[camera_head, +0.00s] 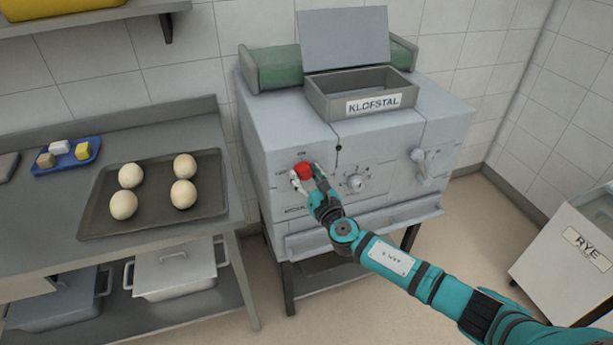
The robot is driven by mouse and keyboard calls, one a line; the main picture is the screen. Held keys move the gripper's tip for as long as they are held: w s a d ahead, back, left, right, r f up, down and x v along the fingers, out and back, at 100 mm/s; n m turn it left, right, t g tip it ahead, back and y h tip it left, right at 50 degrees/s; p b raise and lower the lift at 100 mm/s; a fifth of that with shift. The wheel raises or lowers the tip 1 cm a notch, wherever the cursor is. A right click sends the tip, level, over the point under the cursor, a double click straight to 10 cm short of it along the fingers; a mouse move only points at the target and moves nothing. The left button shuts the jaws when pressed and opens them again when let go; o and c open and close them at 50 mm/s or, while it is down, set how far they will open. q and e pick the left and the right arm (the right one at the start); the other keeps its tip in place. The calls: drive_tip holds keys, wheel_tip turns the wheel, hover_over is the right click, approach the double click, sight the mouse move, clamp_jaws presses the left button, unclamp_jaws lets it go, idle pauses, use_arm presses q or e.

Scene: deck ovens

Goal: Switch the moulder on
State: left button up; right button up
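The moulder (285,135) is a grey machine labelled KLOFSTAL with a hopper (345,106) and an open lid on top. Its red knob (303,171) is on the left of the front panel, with small markings around it that are partly hidden. My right gripper (306,176) is at the red knob, its fingers on either side of the lower part. I cannot tell whether the fingers press on the knob. A white dial (354,183) and a lever (417,155) are further right on the panel. My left gripper is not in view.
A steel table (37,205) on the left holds a dark tray (150,219) with several dough balls and a blue tray (67,167) with small blocks. Lidded containers (175,270) stand on the shelf below. A white bin labelled RYE (560,270) stands at the right. The floor between is clear.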

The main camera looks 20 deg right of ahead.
drive_tip(key=c, duration=0.8)
drive_tip(key=m+b, duration=0.3)
drive_tip(key=shift+f, duration=0.15)
drive_tip(key=m+b, duration=0.3)
drive_tip(key=m, duration=0.1)
drive_tip(key=shift+m+t, duration=0.3)
drive_tip(key=shift+m, duration=0.1)
drive_tip(key=m+b, duration=0.2)
drive_tip(key=m, duration=0.3)
drive_tip(key=shift+m, duration=0.4)
drive_tip(key=m, duration=0.3)
drive_tip(key=m+h+b, duration=0.1)
drive_tip(key=m, duration=0.1)
drive_tip(key=shift+r, duration=0.3)
